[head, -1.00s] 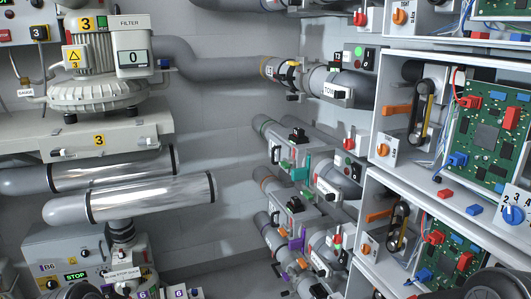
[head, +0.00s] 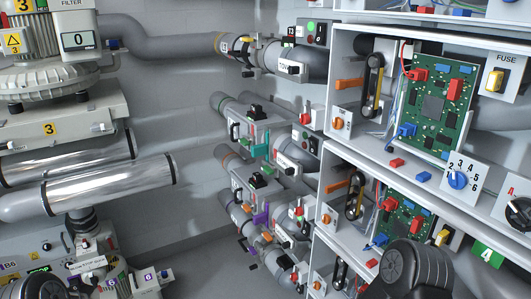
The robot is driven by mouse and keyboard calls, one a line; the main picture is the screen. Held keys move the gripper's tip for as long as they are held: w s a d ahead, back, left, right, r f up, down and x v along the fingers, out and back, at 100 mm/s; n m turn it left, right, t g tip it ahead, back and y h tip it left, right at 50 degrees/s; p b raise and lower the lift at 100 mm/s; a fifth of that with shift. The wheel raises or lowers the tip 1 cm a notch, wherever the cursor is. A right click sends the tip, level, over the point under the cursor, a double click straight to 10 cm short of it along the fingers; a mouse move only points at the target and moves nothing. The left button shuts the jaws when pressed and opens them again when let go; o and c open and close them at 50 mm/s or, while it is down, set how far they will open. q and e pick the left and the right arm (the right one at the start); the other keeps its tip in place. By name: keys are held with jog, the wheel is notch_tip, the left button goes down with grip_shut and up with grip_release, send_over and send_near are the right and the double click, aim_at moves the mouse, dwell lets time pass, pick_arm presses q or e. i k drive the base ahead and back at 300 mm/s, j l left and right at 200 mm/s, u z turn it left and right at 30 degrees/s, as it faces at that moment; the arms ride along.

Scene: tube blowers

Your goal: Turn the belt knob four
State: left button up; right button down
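A blue dial knob (head: 458,180) sits on a white plate marked 2 to 6, right of the upper green circuit board. An orange knob (head: 339,124) is on the upper white cabinet's front, beside a black belt loop (head: 373,86). A second orange knob (head: 326,218) is beside the lower belt loop (head: 355,196). A third orange knob (head: 317,285) shows at the bottom. A green plate marked 4 (head: 487,253) is at the lower right. No number is readable at the orange knobs. Neither gripper shows; dark rounded parts at the bottom edge are likely my arms.
White cabinet shelves (head: 400,168) with circuit boards fill the right. Pipes with valves (head: 262,140) stand at centre. A filter blower (head: 45,90) and shiny tubes (head: 108,185) are at the left. Some floor (head: 205,275) shows at bottom centre.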

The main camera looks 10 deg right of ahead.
aim_at(326, 218)
jog(key=j, duration=0.35)
jog(key=i+j, duration=0.15)
jog(key=j, duration=0.2)
jog(key=j+z, duration=0.1)
jog(key=z, duration=1.45)
